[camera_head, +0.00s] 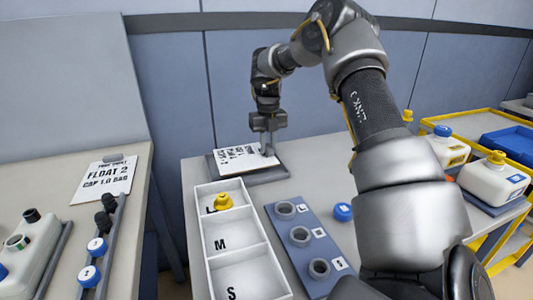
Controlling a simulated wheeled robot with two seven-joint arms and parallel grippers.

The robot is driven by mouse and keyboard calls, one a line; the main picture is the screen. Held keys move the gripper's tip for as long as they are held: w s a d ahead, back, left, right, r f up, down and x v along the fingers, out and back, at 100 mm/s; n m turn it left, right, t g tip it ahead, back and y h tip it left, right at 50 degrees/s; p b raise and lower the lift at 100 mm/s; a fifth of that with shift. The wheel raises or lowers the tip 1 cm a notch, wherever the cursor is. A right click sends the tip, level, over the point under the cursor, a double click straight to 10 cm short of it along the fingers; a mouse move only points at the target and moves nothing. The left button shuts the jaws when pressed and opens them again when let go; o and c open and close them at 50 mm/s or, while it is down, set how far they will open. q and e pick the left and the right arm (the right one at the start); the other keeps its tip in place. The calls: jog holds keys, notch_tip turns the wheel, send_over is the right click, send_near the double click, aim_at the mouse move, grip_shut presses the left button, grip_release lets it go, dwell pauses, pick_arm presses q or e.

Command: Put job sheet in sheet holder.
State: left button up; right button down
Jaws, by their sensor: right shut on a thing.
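The job sheet (238,157), white with black print, is at the back of the middle table in the head view. It lies over the dark flat sheet holder (262,178), whose front and right edges show. Whether the sheet touches the holder's floor or is slightly above it, I cannot tell. My right gripper (268,150) points down at the sheet's right part and is shut on it. The fingers hide a little of the sheet. My left gripper is not in view.
A white tray (231,219) marked L, M, S holds a yellow cap (223,201) in L. Beside it are a blue-grey rack with rings (285,245) and a blue cap (343,212). Another sheet (102,184) lies on the left table. White jugs (492,182) stand at right.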

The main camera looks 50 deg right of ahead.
jog(key=shift+w+f, duration=0.2)
jog(key=shift+f, duration=0.25)
notch_tip(320, 180, down, 2)
jog(key=shift+f, duration=0.2)
jog(key=shift+w+f, duration=0.1)
jog(key=shift+f, duration=0.1)
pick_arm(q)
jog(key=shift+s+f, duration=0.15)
pick_arm(e)
jog(key=c, duration=1.8)
grip_release()
jog(key=o, duration=0.5)
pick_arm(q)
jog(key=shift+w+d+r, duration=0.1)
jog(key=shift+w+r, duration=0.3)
pick_arm(e)
jog(key=shift+r, duration=0.1)
